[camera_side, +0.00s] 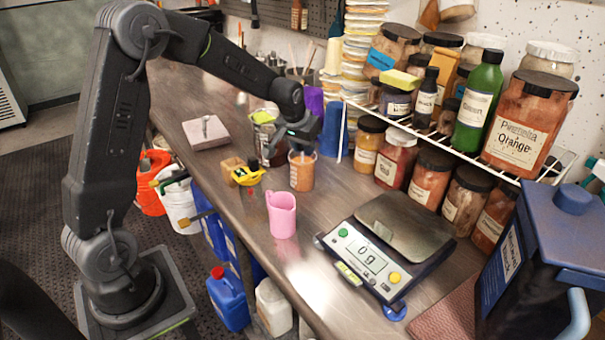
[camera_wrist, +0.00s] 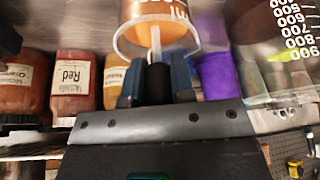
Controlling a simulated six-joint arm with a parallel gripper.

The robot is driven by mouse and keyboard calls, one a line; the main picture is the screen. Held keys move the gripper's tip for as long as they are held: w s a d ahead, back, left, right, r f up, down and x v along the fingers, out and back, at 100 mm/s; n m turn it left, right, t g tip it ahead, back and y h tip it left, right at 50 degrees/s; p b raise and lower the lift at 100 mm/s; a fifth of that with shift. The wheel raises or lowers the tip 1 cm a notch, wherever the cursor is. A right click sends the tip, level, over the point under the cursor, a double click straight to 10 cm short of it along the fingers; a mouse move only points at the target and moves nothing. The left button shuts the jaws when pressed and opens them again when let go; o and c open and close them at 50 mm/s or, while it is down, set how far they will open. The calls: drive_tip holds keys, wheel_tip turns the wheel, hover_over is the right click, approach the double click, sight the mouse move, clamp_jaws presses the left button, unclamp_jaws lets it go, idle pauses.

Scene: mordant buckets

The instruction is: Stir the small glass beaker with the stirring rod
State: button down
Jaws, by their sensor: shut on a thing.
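The small glass beaker (camera_side: 302,173) stands upright on the metal bench with orange-brown contents. In the wrist view the beaker (camera_wrist: 133,42) is at the top, with its open rim toward my gripper. My gripper (camera_wrist: 157,84) is shut on the black handle of the stirring rod (camera_wrist: 156,42). The rod's pale shaft reaches inside the beaker's rim. In the side view my gripper (camera_side: 302,147) is just above the beaker, and hides most of the rod. How deep the rod's tip sits is unclear.
A pink jug (camera_side: 282,216) stands in front of the beaker, and a yellow item (camera_side: 248,175) lies to its left. A blue cylinder (camera_side: 334,130) stands close behind. A scale (camera_side: 365,255) is at right, below a jar rack (camera_side: 450,145).

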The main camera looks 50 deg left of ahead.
drive_tip(key=shift+r, duration=0.1)
drive_tip(key=shift+r, duration=4.75)
drive_tip(key=shift+r, duration=0.15)
wheel_tip(320, 180, up, 3)
drive_tip(key=shift+f, duration=0.15)
